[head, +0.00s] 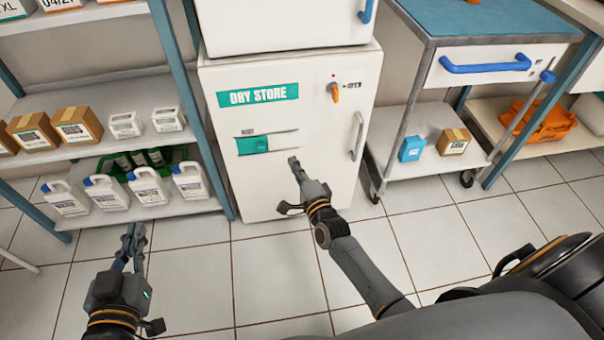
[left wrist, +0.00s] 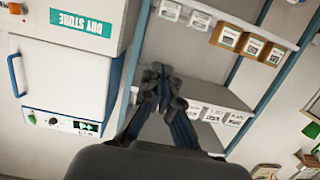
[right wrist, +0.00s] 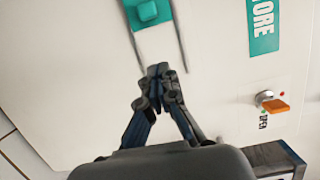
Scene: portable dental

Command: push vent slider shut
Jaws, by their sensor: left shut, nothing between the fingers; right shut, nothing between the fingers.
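The vent slider is a green plate (head: 253,146) with a small raised knob, on two dark rails on the front of the white DRY STORE cabinet (head: 270,190). It sits at the left end of the rails in the head view, with bare rail to its right. It also shows at the top of the right wrist view (right wrist: 150,12). My right gripper (head: 293,162) is shut and empty, to the right of the slider and slightly below the rails. In the right wrist view its tips (right wrist: 160,72) are apart from the plate. My left gripper (head: 131,236) is shut and empty, low in front of the shelf.
An orange knob (head: 335,93) and a vertical handle (head: 357,136) are on the cabinet front. A shelf with white bottles (head: 148,186) and boxes stands left. A blue-topped cart (head: 485,20) stands right. The tiled floor in front is clear.

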